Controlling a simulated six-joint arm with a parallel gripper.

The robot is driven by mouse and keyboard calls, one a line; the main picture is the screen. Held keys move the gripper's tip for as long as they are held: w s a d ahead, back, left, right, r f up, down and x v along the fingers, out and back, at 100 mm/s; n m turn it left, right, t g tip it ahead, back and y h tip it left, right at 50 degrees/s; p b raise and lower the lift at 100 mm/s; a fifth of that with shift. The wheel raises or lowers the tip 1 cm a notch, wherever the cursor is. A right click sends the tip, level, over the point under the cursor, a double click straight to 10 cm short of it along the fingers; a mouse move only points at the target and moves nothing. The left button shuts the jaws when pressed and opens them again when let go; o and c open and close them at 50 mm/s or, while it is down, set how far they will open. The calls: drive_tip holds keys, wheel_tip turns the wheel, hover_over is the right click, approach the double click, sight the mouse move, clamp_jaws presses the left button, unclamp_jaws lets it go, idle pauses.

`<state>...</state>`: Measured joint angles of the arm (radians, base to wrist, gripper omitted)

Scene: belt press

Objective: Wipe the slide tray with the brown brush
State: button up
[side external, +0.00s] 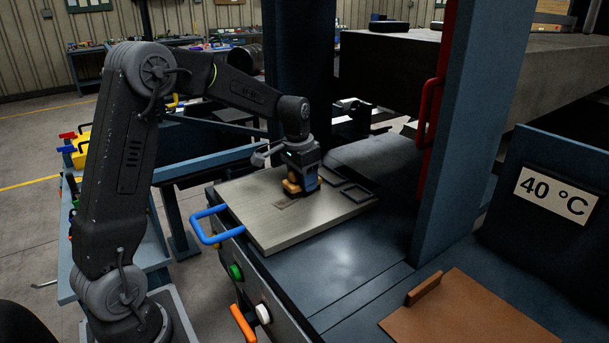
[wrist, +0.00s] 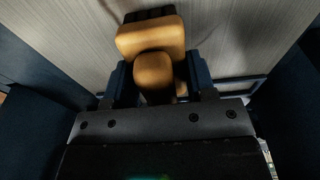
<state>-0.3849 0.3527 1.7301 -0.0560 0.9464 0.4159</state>
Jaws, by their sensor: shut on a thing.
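My gripper (side external: 304,183) points down over the tray and is shut on the brown brush (side external: 291,187). In the wrist view the brush (wrist: 152,42) shows as a tan block with a dark bristle edge, between the two blue fingers of my gripper (wrist: 155,85). The brush is low at the tray surface; I cannot tell for sure whether the bristles touch it. A small darker patch (side external: 286,204) lies on the tray just left of the brush.
Dark raised frames (side external: 356,194) sit at the tray's right end. A blue press column (side external: 455,130) with a red handle (side external: 430,110) stands to the right. A brown plate (side external: 470,312) lies at the front right, near a "40 °C" sign (side external: 555,195).

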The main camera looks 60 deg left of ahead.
sight(276, 205)
drive_tip(key=shift+s, duration=5.05)
drive_tip(key=shift+w+d, duration=0.5)
drive_tip(key=shift+d, duration=0.35)
drive_tip(key=shift+w, duration=5.35)
drive_tip(key=shift+r, duration=4.1)
drive_tip(key=shift+a, duration=0.1)
